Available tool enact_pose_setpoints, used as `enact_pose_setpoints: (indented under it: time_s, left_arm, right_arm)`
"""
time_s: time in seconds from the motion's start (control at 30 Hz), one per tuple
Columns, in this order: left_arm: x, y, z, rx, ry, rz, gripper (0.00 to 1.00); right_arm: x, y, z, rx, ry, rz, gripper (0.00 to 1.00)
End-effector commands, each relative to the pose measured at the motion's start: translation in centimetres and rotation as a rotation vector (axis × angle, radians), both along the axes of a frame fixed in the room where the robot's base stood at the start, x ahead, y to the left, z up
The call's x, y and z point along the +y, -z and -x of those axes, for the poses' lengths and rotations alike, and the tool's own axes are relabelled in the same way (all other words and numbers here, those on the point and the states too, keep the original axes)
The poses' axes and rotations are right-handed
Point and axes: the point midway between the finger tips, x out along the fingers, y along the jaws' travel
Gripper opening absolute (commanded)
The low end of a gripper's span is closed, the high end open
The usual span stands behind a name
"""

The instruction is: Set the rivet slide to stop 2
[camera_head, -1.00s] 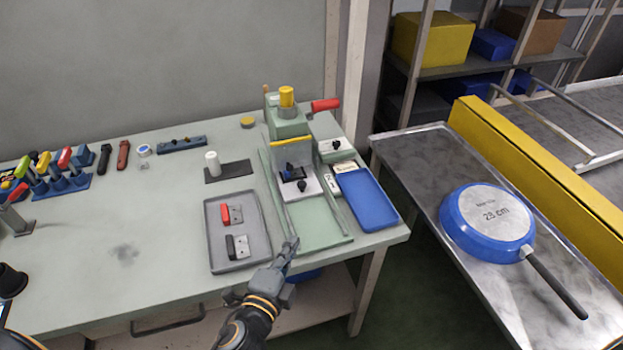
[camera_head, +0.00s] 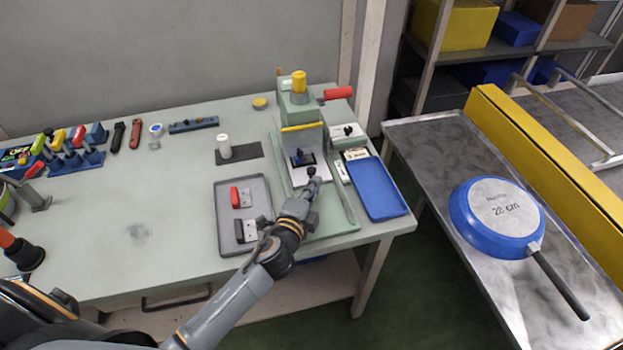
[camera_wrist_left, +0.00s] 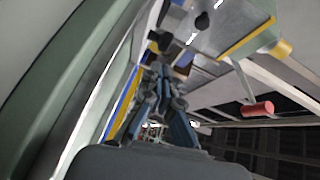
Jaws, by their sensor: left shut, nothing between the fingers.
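The green rivet press (camera_head: 298,108) stands at the back right of the table, with a yellow cap and a red lever (camera_head: 338,93). Its slide is a silver plate (camera_head: 303,181) with a black knob (camera_head: 311,171), lying between the rails below the yellow bar (camera_head: 302,127). My left gripper (camera_head: 313,184) is shut and empty, with its tips just in front of the knob. I cannot tell whether they touch. Stop markings are not readable.
A grey tray (camera_head: 228,214) with a red-handled and a black-handled part lies left of the press. A blue tray (camera_head: 375,188) and a white box with a black knob (camera_head: 346,132) are on its right.

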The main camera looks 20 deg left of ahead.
Motion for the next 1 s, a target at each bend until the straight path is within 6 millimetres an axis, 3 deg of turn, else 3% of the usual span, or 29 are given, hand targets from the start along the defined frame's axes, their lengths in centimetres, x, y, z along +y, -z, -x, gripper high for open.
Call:
enact_pose_setpoints:
  time_s: [0.2, 0.57, 0.83, 1.0]
  left_arm:
    - [1.0, 0.2, -1.1, -0.001, 0.001, 0.001, 0.00]
    - [1.1, 0.3, -1.2, -0.001, 0.001, 0.001, 0.00]
    - [3.1, 0.2, -4.1, -0.003, 0.000, -0.001, 0.00]
    - [3.3, 0.2, -4.4, -0.002, -0.001, 0.002, 0.00]
  right_arm:
    - [0.0, -0.3, 0.2, 0.003, 0.000, 0.001, 0.48]
    - [0.0, -0.2, 1.3, 0.020, 0.001, 0.001, 0.48]
    - [0.2, -0.2, 1.2, 0.020, 0.002, -0.002, 0.48]
    - [0.3, -0.2, 1.0, 0.016, 0.002, -0.003, 0.48]
